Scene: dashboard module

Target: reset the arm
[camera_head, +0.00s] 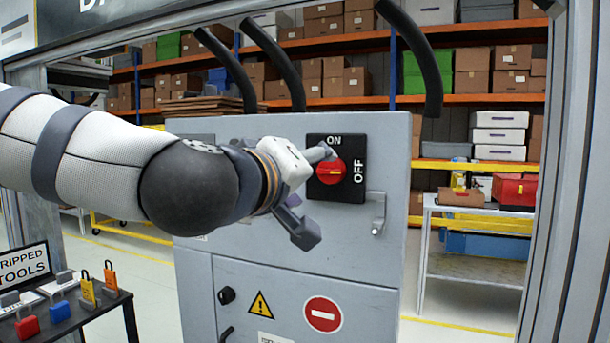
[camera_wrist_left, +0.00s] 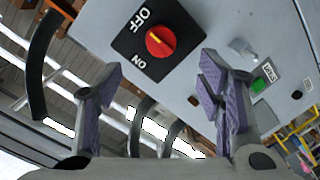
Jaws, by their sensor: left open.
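My left arm comes in from the left in the head view, and its gripper (camera_head: 312,192) is in front of the grey cabinet (camera_head: 290,260), close to the rotary switch. The switch has a red knob (camera_head: 331,171) on a black plate (camera_head: 352,190) marked ON and OFF. In the left wrist view the red knob (camera_wrist_left: 161,41) lies beyond and between the spread fingers (camera_wrist_left: 160,100), which are open with nothing between them. The knob's yellow mark lies roughly level in the head view. I cannot tell whether a finger touches the plate. My right gripper is not in view.
A door handle (camera_head: 377,213) sits right of the switch, and black cables (camera_head: 285,65) rise from the cabinet top. A small table with padlocks and tags (camera_head: 60,311) stands at lower left. A workbench with a red toolbox (camera_head: 515,190) stands at right.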

